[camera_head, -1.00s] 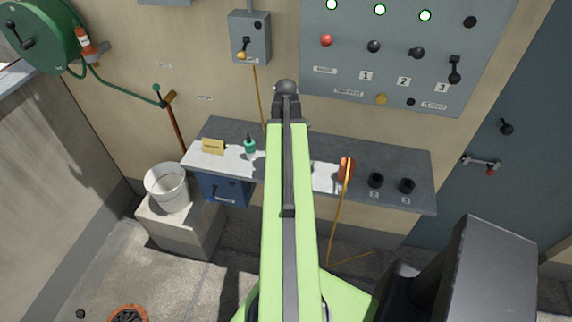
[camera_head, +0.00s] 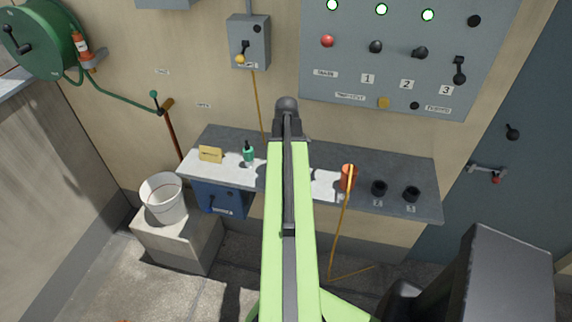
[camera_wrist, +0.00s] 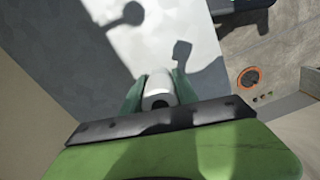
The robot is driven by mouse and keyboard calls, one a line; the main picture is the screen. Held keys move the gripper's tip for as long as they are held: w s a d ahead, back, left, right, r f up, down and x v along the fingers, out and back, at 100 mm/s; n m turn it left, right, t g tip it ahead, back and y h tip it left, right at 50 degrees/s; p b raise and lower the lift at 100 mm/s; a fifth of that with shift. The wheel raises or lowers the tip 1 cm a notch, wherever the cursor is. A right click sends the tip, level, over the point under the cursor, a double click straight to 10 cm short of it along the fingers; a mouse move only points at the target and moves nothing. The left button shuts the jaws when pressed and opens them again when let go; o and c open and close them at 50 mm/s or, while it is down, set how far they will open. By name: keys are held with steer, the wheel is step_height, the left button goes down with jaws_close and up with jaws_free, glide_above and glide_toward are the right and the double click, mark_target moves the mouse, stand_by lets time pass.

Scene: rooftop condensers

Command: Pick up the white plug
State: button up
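The white plug (camera_wrist: 158,92) shows in the wrist view as a short white cylinder with a dark round spot at its near end. It sits between the two dark green fingers of my gripper (camera_wrist: 160,78). The fingers lie close against its left and right sides, and my gripper looks shut on it. Light grey shelf surface with shadows lies beyond it; the gap to that surface is hard to judge. In the head view my own green arm hides the gripper and the plug.
The grey shelf (camera_head: 300,160) runs along the wall. It carries a yellow label block (camera_head: 210,153), a green bottle-like item (camera_head: 249,155), an orange plug with cord (camera_head: 348,178) and black sockets (camera_head: 379,188). A white bucket (camera_head: 163,202) stands left. A control panel (camera_head: 390,80) is above.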

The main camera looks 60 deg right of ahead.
jaws_close()
steer(key=shift+r, duration=0.15)
